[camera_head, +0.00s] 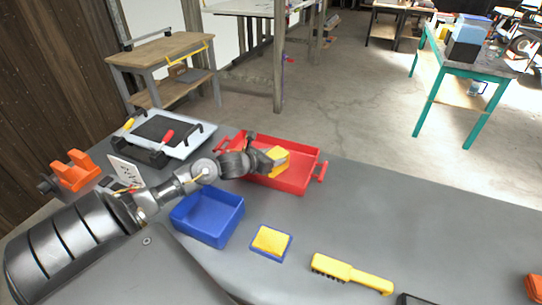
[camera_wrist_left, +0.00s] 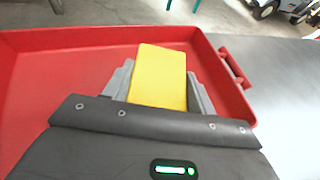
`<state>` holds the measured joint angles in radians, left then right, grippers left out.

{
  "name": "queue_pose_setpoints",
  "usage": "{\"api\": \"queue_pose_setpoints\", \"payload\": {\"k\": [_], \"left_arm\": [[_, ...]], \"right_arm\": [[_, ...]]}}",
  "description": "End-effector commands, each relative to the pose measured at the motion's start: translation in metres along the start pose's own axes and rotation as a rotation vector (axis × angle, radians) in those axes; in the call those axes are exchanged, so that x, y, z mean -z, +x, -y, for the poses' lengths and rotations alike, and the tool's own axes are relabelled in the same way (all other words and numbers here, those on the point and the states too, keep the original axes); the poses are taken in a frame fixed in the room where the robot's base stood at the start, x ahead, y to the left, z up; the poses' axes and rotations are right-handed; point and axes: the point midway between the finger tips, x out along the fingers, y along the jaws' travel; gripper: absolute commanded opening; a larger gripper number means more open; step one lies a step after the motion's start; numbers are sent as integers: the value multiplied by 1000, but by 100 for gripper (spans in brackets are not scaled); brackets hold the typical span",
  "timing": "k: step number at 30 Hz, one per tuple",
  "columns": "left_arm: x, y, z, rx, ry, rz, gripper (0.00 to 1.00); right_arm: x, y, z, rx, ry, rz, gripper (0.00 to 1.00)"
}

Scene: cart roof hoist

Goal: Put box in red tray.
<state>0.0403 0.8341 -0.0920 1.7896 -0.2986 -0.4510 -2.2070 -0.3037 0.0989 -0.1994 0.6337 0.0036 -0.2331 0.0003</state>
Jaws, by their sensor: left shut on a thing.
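The red tray (camera_head: 296,180) lies on the grey table, with a handle at each end. In the left wrist view, its floor and walls (camera_wrist_left: 40,62) surround the gripper. My left gripper (camera_head: 272,160) is over the tray and shut on a yellow box (camera_head: 279,157). In the left wrist view the box (camera_wrist_left: 158,78) stands between the two grey fingers (camera_wrist_left: 158,92). I cannot tell whether the box touches the tray floor. My right gripper is not in view.
A blue bin (camera_head: 208,217) stands in front of the red tray. A yellow-and-blue sponge (camera_head: 271,242) and a yellow brush (camera_head: 350,273) lie nearer me. A clamp-like frame (camera_head: 160,138) and an orange item (camera_head: 75,170) are at left. The table right of the tray is clear.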

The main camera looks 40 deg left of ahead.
Motion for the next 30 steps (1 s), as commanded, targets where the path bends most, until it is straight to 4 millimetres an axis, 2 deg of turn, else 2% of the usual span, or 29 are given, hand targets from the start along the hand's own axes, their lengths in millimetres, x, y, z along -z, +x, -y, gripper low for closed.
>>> {"api": "queue_pose_setpoints", "payload": {"k": [1,5,17,20,30], "left_arm": [[0,0,0,0,0,0,60],[0,0,0,0,0,0,77],[0,-4,0,0,1,-2,78],[1,-18,-1,-1,3,-3,78],[2,-82,0,0,2,-5,78]], "right_arm": [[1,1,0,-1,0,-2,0],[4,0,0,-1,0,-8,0],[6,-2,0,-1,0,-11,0],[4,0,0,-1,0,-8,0],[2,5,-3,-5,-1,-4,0]]}}
